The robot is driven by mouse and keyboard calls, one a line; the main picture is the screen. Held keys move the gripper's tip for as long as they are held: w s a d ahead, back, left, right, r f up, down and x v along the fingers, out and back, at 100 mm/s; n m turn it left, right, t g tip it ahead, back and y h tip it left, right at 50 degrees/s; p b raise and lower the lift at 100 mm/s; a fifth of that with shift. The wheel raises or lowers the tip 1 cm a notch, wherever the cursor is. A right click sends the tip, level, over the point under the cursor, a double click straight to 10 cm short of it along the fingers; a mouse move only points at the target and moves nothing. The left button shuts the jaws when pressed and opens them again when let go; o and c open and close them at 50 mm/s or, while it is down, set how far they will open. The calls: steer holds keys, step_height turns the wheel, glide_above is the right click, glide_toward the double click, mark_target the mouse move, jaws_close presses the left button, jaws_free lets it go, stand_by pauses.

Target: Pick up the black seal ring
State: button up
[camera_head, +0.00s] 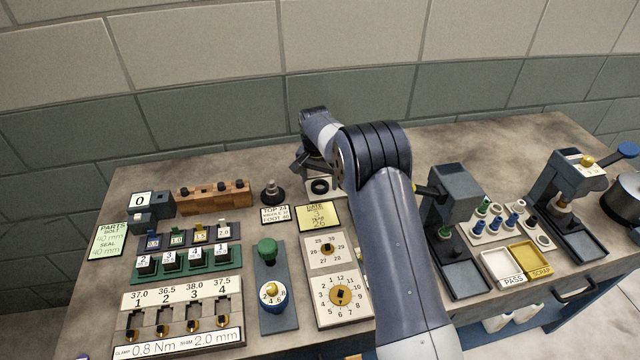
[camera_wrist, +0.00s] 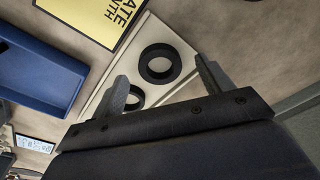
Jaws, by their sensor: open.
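A black seal ring (camera_wrist: 178,69) lies flat on a white plate (camera_wrist: 118,62) in the wrist view. A second black ring (camera_wrist: 138,102) lies on the same plate, partly hidden behind my left finger. My gripper (camera_wrist: 161,71) is open and empty, with the first ring showing between its two fingers. In the head view one black ring (camera_head: 320,187) shows on the white plate (camera_head: 311,193) at the back middle of the bench. My gripper (camera_head: 304,165) hangs just behind and above it; the other ring is hidden there. I cannot tell the exact gap.
A black knobbed part (camera_head: 272,192) stands left of the plate. A yellow gate card (camera_head: 318,216) and dial panels (camera_head: 340,295) lie in front. A dark press (camera_head: 452,195) stands to the right. A blue tray edge (camera_wrist: 40,75) shows in the wrist view.

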steer(key=shift+w+f, duration=0.1)
steer(key=shift+f, duration=0.6)
steer(key=shift+c, duration=0.4)
steer(key=c, duration=1)
steer(key=shift+o, duration=0.2)
step_height(320, 180, up, 13)
steer(key=p, duration=0.1)
steer(key=shift+d+p, duration=0.1)
steer(key=shift+p, duration=0.2)
